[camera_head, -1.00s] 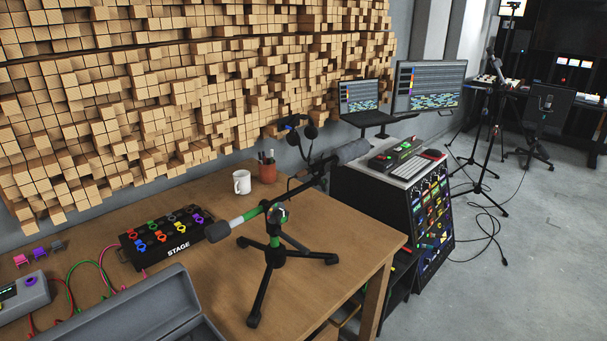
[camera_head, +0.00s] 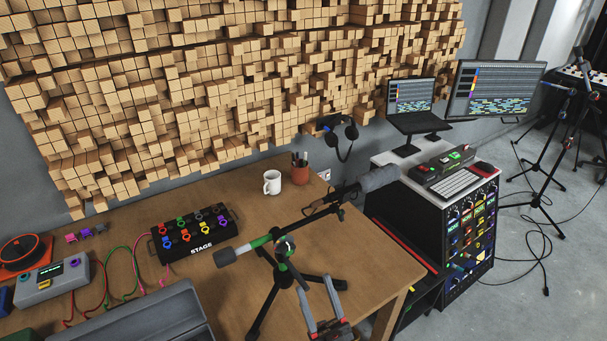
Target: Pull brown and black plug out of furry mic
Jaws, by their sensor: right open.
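The furry mic (camera_head: 378,179) is grey and sits at the far right end of a boom on a black tripod stand (camera_head: 268,300) on the wooden table. A small dark part, perhaps with some brown, shows at the mic's rear end; it is too small to make out the plug clearly. My right gripper (camera_head: 315,284) comes in from the bottom edge with its two fingers apart and empty. It is in front of the stand's right leg in the picture, well below and apart from the mic. My left gripper is out of view.
A black pedal board (camera_head: 194,233), white mug (camera_head: 272,182) and brown pen cup (camera_head: 300,174) stand on the table (camera_head: 235,196). A grey case (camera_head: 140,320) fills the lower left. A rack (camera_head: 452,225) with knobs and a keyboard stands right of the table.

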